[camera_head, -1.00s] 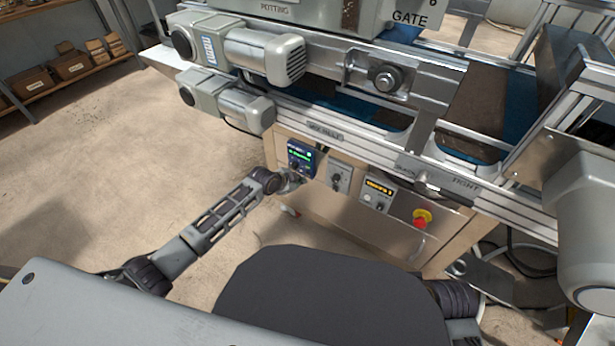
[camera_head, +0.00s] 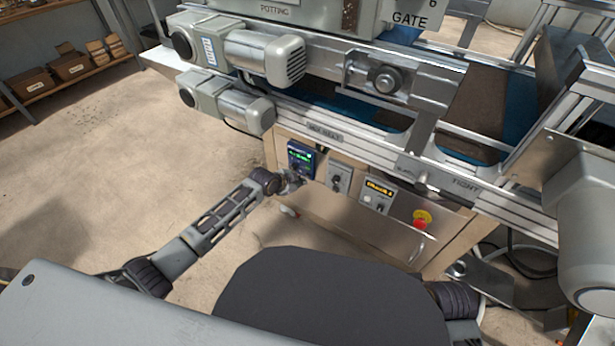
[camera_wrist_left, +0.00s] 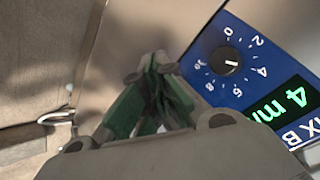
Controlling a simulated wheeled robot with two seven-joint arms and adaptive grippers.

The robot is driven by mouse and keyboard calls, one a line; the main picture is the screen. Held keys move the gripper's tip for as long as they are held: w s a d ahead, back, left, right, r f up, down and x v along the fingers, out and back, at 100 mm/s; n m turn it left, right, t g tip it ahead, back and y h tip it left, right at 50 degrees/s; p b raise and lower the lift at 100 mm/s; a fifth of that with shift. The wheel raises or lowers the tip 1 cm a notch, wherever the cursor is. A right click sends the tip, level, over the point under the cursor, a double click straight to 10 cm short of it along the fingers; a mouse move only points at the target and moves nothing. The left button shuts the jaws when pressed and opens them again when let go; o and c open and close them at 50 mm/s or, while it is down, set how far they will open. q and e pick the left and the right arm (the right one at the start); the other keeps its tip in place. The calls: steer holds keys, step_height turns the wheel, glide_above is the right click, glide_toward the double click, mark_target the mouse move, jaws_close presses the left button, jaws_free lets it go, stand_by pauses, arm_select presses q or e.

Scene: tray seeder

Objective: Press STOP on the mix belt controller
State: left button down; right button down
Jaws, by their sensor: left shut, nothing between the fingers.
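The mix belt controller (camera_head: 302,158) is a small blue box with a green-lit display on the front panel under the belt. The left wrist view shows part of its blue face (camera_wrist_left: 214,92), with a black dial knob (camera_wrist_left: 225,61), a green readout starting with 4 and a cut-off "MIX B" label. A STOP button cannot be made out. My left gripper (camera_head: 297,180) is at the controller's lower edge; in the left wrist view its green-padded fingers (camera_wrist_left: 154,70) are shut and empty, beside the blue face. Contact cannot be told. My right gripper is out of view.
To the right of the controller are a grey switch box (camera_head: 339,178), a box with an amber display (camera_head: 377,195) and a red emergency button on yellow (camera_head: 422,218). The belt frame and motors (camera_head: 265,55) overhang above. Open floor lies to the left.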

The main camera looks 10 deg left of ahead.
arm_select(q)
steer(key=shift+w+d, duration=0.3)
steer(key=shift+w, duration=0.45)
stand_by(1.6)
stand_by(0.3)
steer(key=shift+s+a+p, duration=0.25)
steer(key=shift+s+p, duration=0.5)
steer(key=shift+p, duration=0.1)
steer(key=s+p, duration=0.1)
steer(key=s+a+p, duration=0.1)
steer(key=s, duration=0.1)
steer(key=s+p, duration=0.1)
steer(key=p, duration=0.1)
steer(key=shift+s+a, duration=0.35)
steer(key=shift+a, duration=0.05)
